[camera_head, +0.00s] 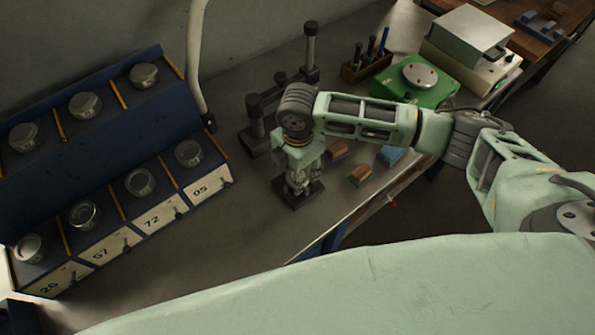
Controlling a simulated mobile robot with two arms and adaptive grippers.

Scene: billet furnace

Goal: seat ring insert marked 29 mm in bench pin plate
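My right gripper (299,187) points down over a small dark square plate (290,203) on the bench, which looks like the pin plate. The fingers hide the plate's middle and any pin. I cannot tell whether they are open or hold a ring insert. Round metal pieces, perhaps ring inserts, sit in a blue two-tier rack at left. I read no 29 label. My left gripper is out of view.
A black stand with posts (256,116) is behind my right wrist. Small coloured blocks (360,175) lie right of the plate near the bench edge. A green device (420,80) and wooden tool holder (366,66) stand behind. Bench between rack and plate is clear.

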